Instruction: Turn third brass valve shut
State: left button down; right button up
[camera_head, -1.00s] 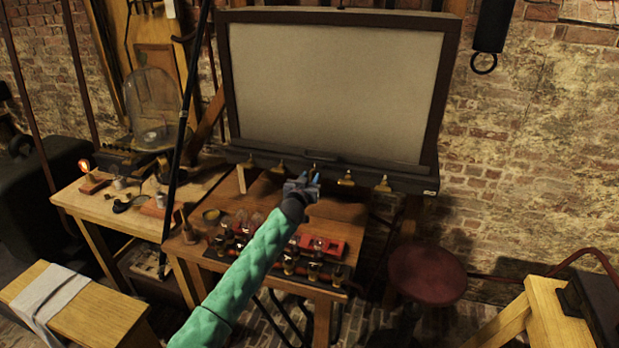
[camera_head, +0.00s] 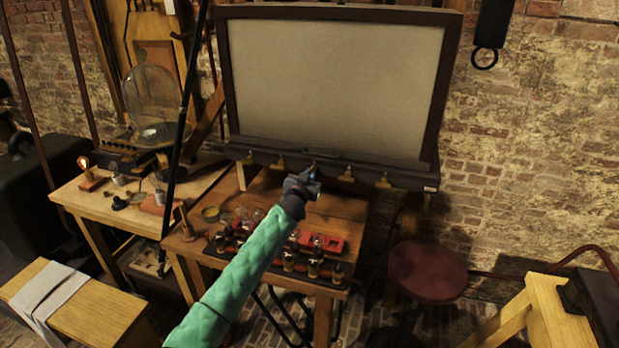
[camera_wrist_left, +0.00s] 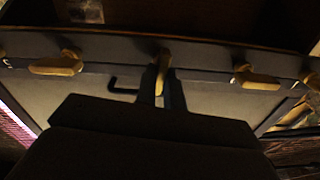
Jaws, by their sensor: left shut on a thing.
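A row of brass valves runs along the dark bottom ledge of the large framed panel (camera_head: 335,85). The third brass valve (camera_wrist_left: 162,58) is the middle one, mostly hidden behind my left gripper (camera_head: 313,180) in the head view. In the left wrist view the fingers of my left gripper (camera_wrist_left: 162,90) are shut on its handle, one on each side. The handle stands upright in that picture. The neighbouring valves, one left (camera_wrist_left: 56,65) and one right (camera_wrist_left: 255,80), lie roughly crosswise. My right gripper is not in view.
Below the panel a wooden table (camera_head: 335,205) holds a red block (camera_head: 334,243) and a row of jars (camera_head: 288,260). A glass dome (camera_head: 152,100) stands on the left bench. A red stool (camera_head: 428,270) stands at right. A black hook (camera_wrist_left: 125,86) hangs near the fingers.

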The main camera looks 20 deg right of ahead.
pick_arm(q)
jog(key=m+b, duration=0.1)
jog(key=m, duration=0.4)
jog(key=m+b, duration=0.2)
jog(key=m, duration=0.3)
jog(key=m+b, duration=0.1)
jog(key=m, duration=0.5)
jog(key=shift+s+d+f+b, duration=0.15)
jog(key=shift+d+f+b, duration=0.05)
jog(key=shift+f+b, duration=0.15)
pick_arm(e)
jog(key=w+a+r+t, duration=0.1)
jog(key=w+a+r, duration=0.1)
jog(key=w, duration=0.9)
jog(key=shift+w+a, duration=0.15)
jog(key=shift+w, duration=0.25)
pick_arm(q)
jog(key=shift+m, duration=0.3)
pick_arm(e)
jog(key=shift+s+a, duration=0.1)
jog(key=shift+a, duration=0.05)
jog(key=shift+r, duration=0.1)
